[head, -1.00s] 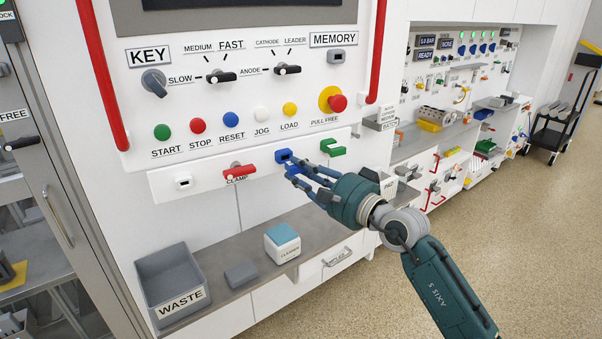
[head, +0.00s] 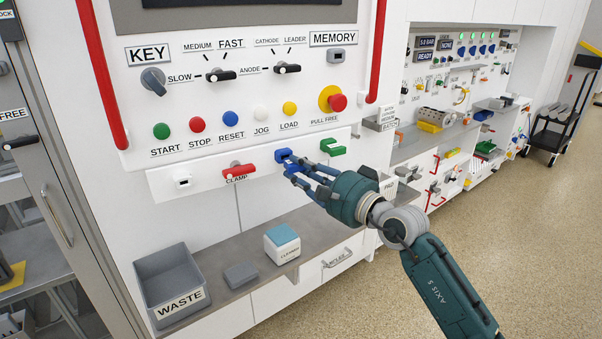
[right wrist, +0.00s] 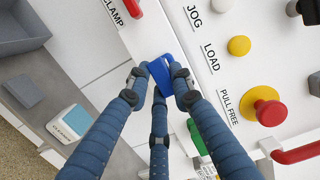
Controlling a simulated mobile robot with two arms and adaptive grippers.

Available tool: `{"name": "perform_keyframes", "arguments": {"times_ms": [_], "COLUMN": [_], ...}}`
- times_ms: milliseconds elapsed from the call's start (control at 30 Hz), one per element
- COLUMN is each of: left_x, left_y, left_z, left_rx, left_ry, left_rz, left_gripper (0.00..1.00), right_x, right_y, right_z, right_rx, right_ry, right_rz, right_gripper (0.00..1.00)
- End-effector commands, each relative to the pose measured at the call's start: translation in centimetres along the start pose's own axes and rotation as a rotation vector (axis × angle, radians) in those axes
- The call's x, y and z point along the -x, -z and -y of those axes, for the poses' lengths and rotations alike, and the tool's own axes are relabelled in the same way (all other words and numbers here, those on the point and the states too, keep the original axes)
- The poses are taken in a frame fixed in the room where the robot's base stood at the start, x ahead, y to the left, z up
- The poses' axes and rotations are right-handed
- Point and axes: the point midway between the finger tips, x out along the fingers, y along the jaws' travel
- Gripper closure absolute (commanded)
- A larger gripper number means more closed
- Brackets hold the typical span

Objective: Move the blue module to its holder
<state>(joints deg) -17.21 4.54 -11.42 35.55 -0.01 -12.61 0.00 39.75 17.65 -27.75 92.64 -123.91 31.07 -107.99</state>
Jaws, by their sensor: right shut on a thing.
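The blue module (right wrist: 163,72) is held between the fingertips of my right gripper (right wrist: 158,84) in the right wrist view. In the head view my right gripper (head: 294,172) is at the white strip under the button panel, and the module (head: 285,156) is at the strip between the red CLAMP handle (head: 238,170) and the green bracket (head: 333,147). The module appears to meet the blue fitting there. How far it is seated cannot be told, as the fingers hide part of it. My left gripper is not in view.
Above the strip are buttons and a red PULL FREE knob (head: 337,102). Below, a grey shelf (head: 225,255) holds the WASTE bin (head: 165,275), a grey block (head: 241,276) and a cleaner box (head: 281,246). Open floor lies to the right.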

Motion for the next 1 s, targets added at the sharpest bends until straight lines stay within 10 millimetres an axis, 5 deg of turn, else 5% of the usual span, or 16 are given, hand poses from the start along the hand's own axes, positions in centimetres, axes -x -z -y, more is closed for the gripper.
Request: {"name": "perform_keyframes", "arguments": {"times_ms": [967,1000], "left_x": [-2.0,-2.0], "left_y": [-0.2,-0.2], "left_z": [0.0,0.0], "left_rx": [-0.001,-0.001], "left_ry": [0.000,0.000], "left_rz": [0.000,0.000], "left_gripper": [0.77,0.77], "right_x": [-2.4,-2.4], "right_y": [0.6,0.6], "right_z": [0.0,0.0], "right_rx": [0.001,0.000], "right_ry": [0.001,0.001], "right_rz": [0.000,0.000], "right_gripper": [1.00,0.74]}}
